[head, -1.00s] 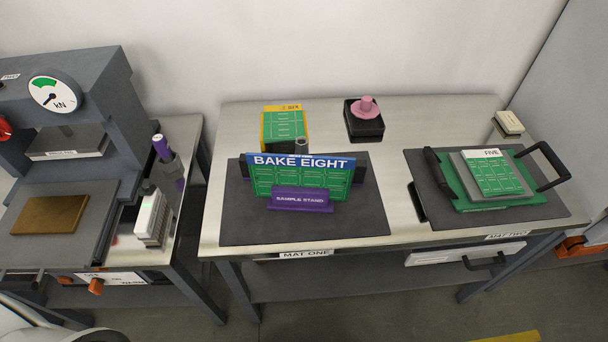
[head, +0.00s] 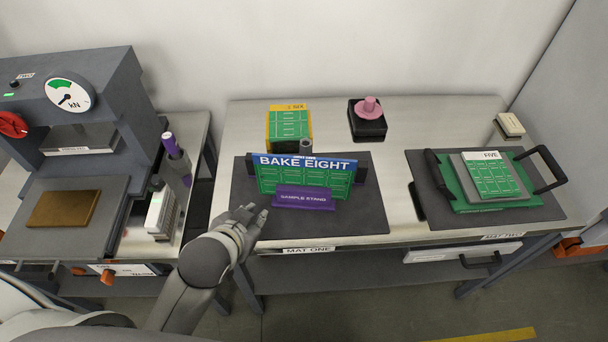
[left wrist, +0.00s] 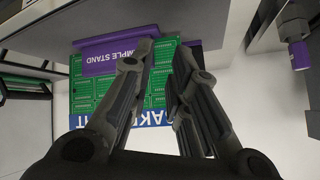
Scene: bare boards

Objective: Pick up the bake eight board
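The bake eight board (head: 304,178) is green with a blue header strip and stands upright on mat one (head: 350,222). The purple sample stand (head: 304,199) is at its front lower edge. My left gripper (head: 254,214) is near the mat's front left corner, left of the stand and in front of the board. In the left wrist view, its two fingers (left wrist: 160,60) are apart with nothing between them. The board (left wrist: 88,95) appears upside down beyond them, partly covered by the left finger. My right gripper is not in view.
A yellow-edged board stack (head: 289,128) stands behind the board. A black box with a pink knob (head: 367,118) is at the back. A tray with a board marked FIVE (head: 488,178) lies at right. A press (head: 75,110) and a purple-capped pen (head: 172,150) are at left.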

